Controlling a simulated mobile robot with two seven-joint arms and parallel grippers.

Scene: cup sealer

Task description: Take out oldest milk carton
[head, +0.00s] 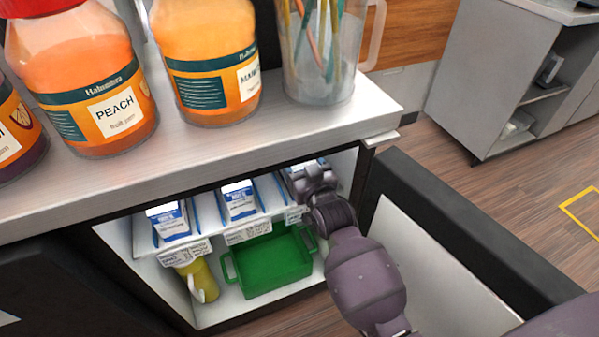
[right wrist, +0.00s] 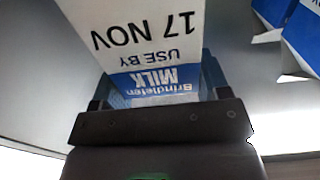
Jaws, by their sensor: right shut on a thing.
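Three white and blue milk cartons stand in the upper shelf of the open fridge: the left carton (head: 168,221), the middle carton (head: 238,201) and the right carton (head: 300,170). My right gripper (head: 312,180) reaches in at the right carton and partly covers it. In the right wrist view, my right gripper (right wrist: 156,88) is shut on this carton (right wrist: 140,40), which reads "USE BY 17 NOV" upside down. The dates on the other cartons cannot be read. My left gripper is not in view.
Blue dividers (head: 262,196) separate the lanes. Below are a green crate (head: 270,262) and a yellow jug (head: 203,282). Jam jars (head: 90,85) and a clear pitcher (head: 320,50) stand on the counter (head: 200,150) above. The open fridge door (head: 440,235) is right of my arm.

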